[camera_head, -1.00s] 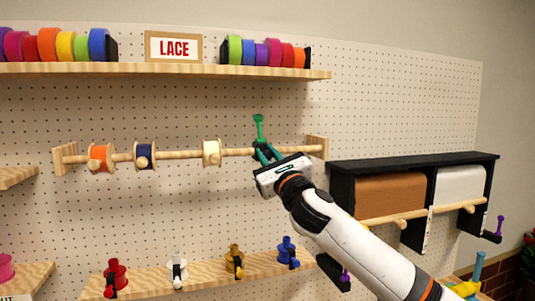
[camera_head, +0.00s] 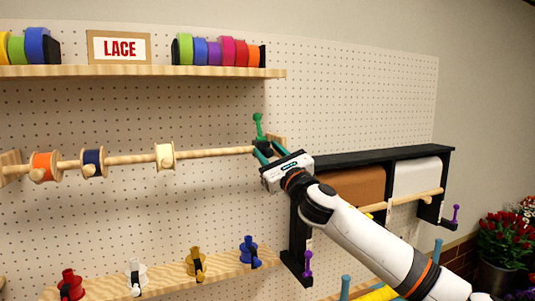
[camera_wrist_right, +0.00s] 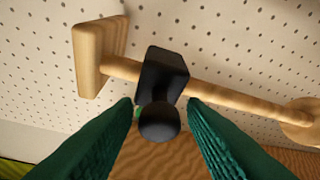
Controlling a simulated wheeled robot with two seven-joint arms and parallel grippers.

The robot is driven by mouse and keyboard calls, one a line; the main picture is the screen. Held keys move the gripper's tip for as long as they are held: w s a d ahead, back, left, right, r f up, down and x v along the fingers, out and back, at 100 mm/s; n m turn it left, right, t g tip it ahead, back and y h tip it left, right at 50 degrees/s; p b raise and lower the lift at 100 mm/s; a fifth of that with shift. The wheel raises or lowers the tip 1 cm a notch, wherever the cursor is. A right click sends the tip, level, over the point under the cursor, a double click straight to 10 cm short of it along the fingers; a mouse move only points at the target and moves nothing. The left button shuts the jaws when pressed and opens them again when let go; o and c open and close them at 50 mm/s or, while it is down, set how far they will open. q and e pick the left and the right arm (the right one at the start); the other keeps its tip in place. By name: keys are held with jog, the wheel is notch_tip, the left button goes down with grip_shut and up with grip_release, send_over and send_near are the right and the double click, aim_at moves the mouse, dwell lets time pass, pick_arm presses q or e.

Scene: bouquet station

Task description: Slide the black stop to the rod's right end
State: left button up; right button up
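The black stop (camera_wrist_right: 164,72) sits around the wooden rod (camera_wrist_right: 232,96) near the rod's right end, with a round black knob facing the right wrist camera. In the head view my right gripper (camera_head: 266,153) is at the rod's right end and partly hides the stop. A green, round-tipped piece (camera_head: 258,126) rises above it. In the wrist view the wooden end bracket (camera_wrist_right: 97,55) is to the left, with a short stretch of rod showing between. My left gripper is not in view.
Orange (camera_head: 46,166), navy (camera_head: 94,162) and cream (camera_head: 165,156) spools hang on the rod further left. A black paper-roll holder (camera_head: 385,158) is right of the rod.

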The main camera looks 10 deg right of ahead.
jog(key=shift+a, duration=0.1)
jog(key=shift+s+d+f, duration=0.2)
jog(key=shift+s, duration=0.05)
jog(key=shift+b+v, duration=2.4)
jog(key=shift+v, duration=3.25)
